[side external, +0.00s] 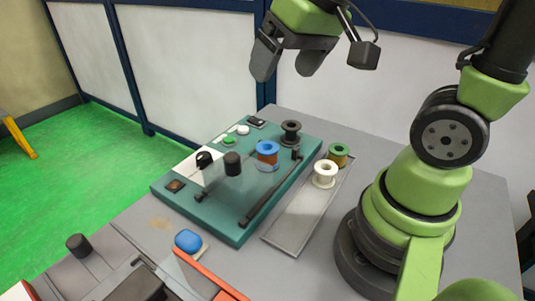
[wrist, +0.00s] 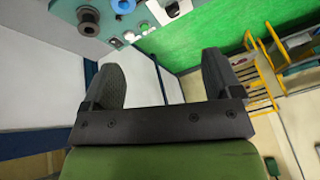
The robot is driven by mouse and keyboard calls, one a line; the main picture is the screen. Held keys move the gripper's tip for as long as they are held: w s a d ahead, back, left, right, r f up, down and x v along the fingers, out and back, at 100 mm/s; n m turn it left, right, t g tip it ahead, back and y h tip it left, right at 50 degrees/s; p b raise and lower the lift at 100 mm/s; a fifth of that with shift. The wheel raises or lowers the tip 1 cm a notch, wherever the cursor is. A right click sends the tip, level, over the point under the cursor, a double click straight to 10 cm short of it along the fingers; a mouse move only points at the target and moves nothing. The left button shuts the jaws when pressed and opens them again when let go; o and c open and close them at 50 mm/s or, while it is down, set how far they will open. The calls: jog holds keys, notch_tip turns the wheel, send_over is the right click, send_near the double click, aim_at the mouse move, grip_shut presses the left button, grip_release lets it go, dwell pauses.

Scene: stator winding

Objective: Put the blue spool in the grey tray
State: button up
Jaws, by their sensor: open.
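The blue spool (side external: 267,149) stands upright on the teal board (side external: 222,222), with copper-coloured wire around its middle. It also shows at the top edge of the wrist view (wrist: 122,5), partly cut off. The grey tray (side external: 292,229) is a long, shallow tray to the right of the board. A white spool (side external: 325,174) and a green spool (side external: 338,153) with copper wire stand at its far end. My gripper (side external: 287,67) is open and empty, high above and beyond the board. Both fingers (wrist: 163,75) show in the wrist view with nothing between them.
A dark spool (side external: 291,131) stands on the board behind the blue one. A black knob (side external: 233,163), a clear panel and a dark bar (side external: 262,202) are near the blue spool. A blue button (side external: 188,240) sits in front. The tray's near end is clear.

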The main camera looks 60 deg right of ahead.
aim_at(267, 152)
jog(key=w+d+f+g, duration=0.1)
jog(key=w+d+f, duration=0.1)
jog(key=f, duration=0.3)
jog(key=w+d+f+n+g, duration=0.1)
jog(key=w+d+f, duration=0.1)
jog(key=f, duration=0.4)
jog(key=w+d+f+g, duration=0.1)
jog(key=w+d+f, duration=0.1)
jog(key=f, duration=0.4)
jog(key=shift+w+f+g+h, duration=0.2)
jog(key=shift+w+g+h, duration=0.1)
jog(key=shift+w+h, duration=0.15)
jog(key=shift+w+d+f, duration=0.1)
jog(key=shift+w+f, duration=0.05)
jog(key=shift+f, duration=1.45)
jog(key=shift+w+d+f, duration=0.1)
jog(key=shift+f, duration=1.5)
jog(key=c, duration=1)
jog(key=shift+r, duration=0.15)
